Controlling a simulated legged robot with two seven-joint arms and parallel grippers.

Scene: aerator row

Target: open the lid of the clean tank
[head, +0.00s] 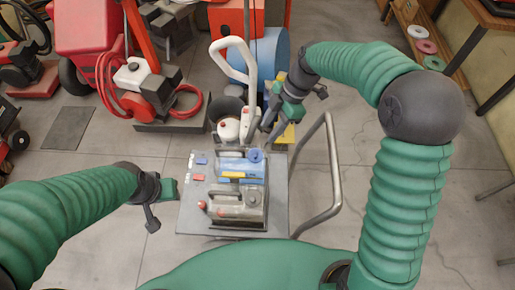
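A low machine stands on a grey platform (190,222) in front of me. It has a blue tank (229,167) with a round blue cap (256,156) at its upper right, which looks seated. Which part is the clean tank is not marked legibly. A grey-beige unit (238,205) with a round top piece sits in front of it. My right gripper (269,132) points down, behind and just right of the blue cap, seemingly apart from it. My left gripper (163,205) is left of the platform, away from the machine. The finger gaps are too small to read, and I see nothing held.
A white curved handle (234,58) rises behind the machine, near a blue drum (271,58). A metal rail (331,165) curves along the platform's right side. A red machine with a hose (110,95) stands back left. Floor at lower left and right is clear.

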